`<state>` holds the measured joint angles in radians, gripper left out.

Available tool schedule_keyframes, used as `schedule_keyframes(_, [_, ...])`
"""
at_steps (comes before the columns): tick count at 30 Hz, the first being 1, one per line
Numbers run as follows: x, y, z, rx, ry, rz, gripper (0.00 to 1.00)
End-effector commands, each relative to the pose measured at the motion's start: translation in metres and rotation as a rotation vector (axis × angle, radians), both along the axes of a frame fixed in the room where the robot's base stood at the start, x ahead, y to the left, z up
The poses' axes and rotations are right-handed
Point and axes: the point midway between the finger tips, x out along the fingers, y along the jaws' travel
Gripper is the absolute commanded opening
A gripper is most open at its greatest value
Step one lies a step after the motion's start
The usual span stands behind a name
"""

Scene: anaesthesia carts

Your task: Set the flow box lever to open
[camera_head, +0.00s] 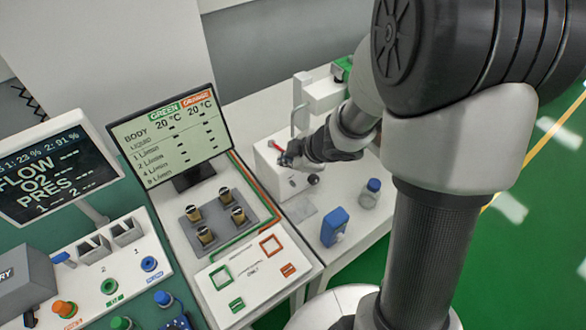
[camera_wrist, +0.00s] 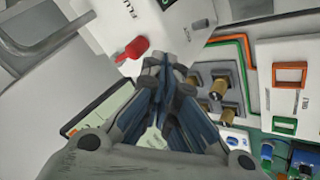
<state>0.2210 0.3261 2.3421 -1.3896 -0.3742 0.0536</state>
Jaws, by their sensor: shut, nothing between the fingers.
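The flow box (camera_head: 287,184) is a white box on the bench, taken from its place and red lever. The red lever (camera_head: 278,147) sits on it, just above and left of my gripper (camera_head: 288,158). In the wrist view the red lever (camera_wrist: 133,48) shows on the white box (camera_wrist: 105,25), beside lettering that is partly cut off. My gripper (camera_wrist: 168,65) is shut and empty there, its fingertips close to the right of the lever. I cannot tell whether they touch it. Which lever setting is marked open cannot be read.
A blue item (camera_head: 335,226) and a blue-capped jar (camera_head: 370,193) stand right of the box. A panel with several brass connectors (camera_head: 205,234) and a monitor (camera_head: 170,135) stand to the left. A white frame (camera_head: 322,94) rises behind. Green floor is clear at right.

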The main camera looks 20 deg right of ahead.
Motion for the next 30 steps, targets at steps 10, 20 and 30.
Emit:
schedule_keyframes(10, [0.0122,-0.0035,0.0004,0.001,0.000,-0.002,0.00])
schedule_keyframes(20, [0.0121,-0.0048,0.0015,0.002,0.001,0.010,0.00])
schedule_keyframes(30, [0.0132,-0.0099,0.0013,0.000,0.003,0.065,0.00])
